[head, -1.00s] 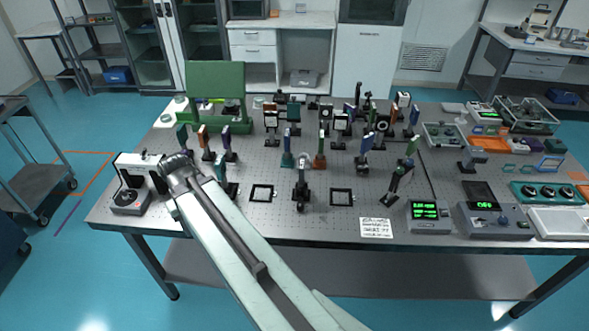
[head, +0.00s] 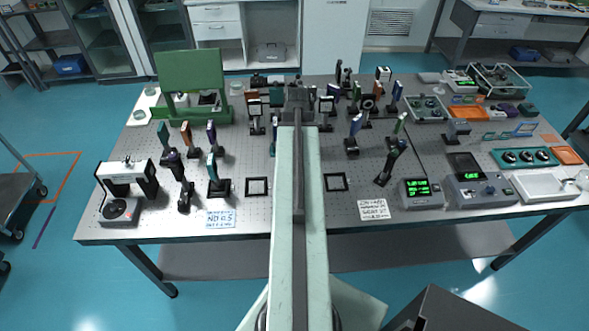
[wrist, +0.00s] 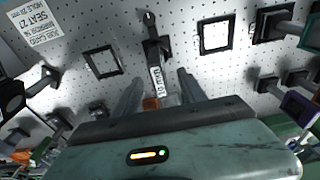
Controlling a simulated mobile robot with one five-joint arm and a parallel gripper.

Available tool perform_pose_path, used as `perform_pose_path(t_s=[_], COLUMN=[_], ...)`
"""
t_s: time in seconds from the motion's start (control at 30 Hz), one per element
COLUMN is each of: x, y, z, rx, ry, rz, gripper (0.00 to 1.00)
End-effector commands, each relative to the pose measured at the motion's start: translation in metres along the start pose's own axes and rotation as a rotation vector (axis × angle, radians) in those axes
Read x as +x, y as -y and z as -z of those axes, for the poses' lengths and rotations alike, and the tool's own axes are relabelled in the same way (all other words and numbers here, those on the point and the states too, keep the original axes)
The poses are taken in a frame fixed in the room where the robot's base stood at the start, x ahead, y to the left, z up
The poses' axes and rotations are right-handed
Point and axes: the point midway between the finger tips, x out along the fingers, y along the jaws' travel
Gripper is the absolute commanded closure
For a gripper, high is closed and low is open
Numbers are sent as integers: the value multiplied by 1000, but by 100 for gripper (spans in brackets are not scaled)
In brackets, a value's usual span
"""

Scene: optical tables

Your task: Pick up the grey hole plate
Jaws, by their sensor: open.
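My gripper (wrist: 158,92) is open, its two grey fingers apart and pointing into the wrist view. A narrow pale labelled piece (wrist: 157,76) on a black post mount (wrist: 154,46) shows between and just beyond the fingers; I see no contact. It may be the grey hole plate seen edge-on, but I cannot tell for sure, as no hole shows. In the head view my arm covers that mount's place, and my gripper (head: 297,95) shows from behind over the table's middle.
Empty black square frames (head: 257,187) and (head: 335,182) lie either side of my arm. A green stand (head: 190,85) is back left, meters (head: 422,193) front right.

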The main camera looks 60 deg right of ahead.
Motion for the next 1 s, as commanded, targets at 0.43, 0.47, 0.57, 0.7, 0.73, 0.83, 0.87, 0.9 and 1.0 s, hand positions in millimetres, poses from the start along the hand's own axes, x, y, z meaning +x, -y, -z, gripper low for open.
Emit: perform_pose_path(t_s=[0.43, 0.47, 0.57, 0.7, 0.73, 0.83, 0.87, 0.9, 1.0], x=[49, 55, 67, 66, 65, 64, 64, 64, 64], y=[-1, -1, -1, 0, 0, 0, 0, 0, 0], z=[0, 0, 0, 0, 1, 1, 1, 1, 1], rx=[-2, -2, -2, -2, -3, -3, -3, -3, -3], ry=[0, 0, 0, 0, 0, 0, 0, 0, 0], rz=[0, 0, 0, 0, 0, 0, 0, 0, 0], gripper=[52, 52, 52, 52, 52, 57, 65, 76, 100])
